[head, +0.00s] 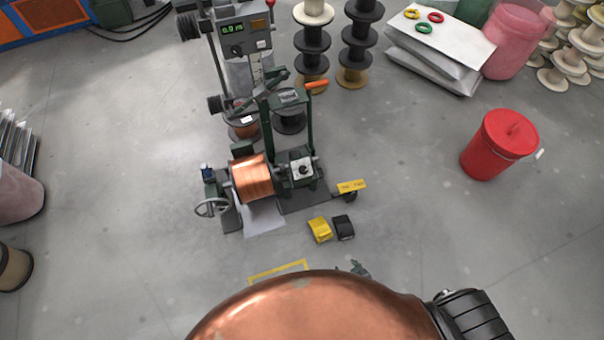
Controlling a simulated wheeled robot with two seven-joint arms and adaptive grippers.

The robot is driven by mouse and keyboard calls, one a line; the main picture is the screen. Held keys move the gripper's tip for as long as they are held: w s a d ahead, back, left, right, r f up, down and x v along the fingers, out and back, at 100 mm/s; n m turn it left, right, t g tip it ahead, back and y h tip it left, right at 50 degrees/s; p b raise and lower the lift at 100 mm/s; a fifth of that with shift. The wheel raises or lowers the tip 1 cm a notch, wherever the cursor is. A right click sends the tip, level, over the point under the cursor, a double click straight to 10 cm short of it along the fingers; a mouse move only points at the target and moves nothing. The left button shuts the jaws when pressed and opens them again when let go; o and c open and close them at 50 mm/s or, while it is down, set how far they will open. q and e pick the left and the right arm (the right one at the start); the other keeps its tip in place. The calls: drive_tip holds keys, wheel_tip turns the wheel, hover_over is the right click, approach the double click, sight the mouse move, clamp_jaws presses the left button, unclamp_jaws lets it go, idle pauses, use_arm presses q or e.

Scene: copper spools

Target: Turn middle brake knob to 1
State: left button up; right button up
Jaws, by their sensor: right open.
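A green machine stands on the floor at the centre of the head view, with a copper-wound spool (252,178) mounted on it. To the right of the spool is a box with a pale dial plate and a dark knob (302,168). I cannot read its marks or setting, and cannot tell for certain that it is the middle brake knob. The tip of my right gripper (357,268) shows small beyond my copper-coloured body at the bottom, open and well apart from the knob. My left gripper is not in view.
A handwheel (211,207) sits at the machine's left. Yellow (320,229) and black (344,227) pedal-like blocks lie in front. A red bin (498,145) stands at right. Floor around the machine is mostly clear.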

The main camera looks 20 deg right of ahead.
drive_tip(key=w+a+r+t+b, duration=0.1)
drive_tip(key=w+a+t+b, duration=0.2)
drive_tip(key=w, duration=0.8)
drive_tip(key=w+a+r+t+b, duration=0.15)
drive_tip(key=w+b, duration=0.35)
drive_tip(key=w, duration=0.6)
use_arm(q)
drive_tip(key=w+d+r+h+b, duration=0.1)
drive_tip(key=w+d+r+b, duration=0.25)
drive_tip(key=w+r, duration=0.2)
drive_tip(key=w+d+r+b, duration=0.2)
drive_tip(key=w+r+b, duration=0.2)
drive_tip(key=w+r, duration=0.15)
use_arm(e)
drive_tip(key=m+t, duration=0.1)
drive_tip(key=t, duration=0.6)
approach(304, 173)
drive_tip(key=w, duration=0.1)
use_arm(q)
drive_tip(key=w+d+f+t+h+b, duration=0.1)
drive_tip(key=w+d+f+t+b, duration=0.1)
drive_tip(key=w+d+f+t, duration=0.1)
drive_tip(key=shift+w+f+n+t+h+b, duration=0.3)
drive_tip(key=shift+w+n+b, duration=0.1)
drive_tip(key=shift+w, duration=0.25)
use_arm(e)
drive_tip(key=shift+g, duration=0.25)
drive_tip(key=shift+w+r, duration=0.2)
drive_tip(key=shift+w, duration=3.95)
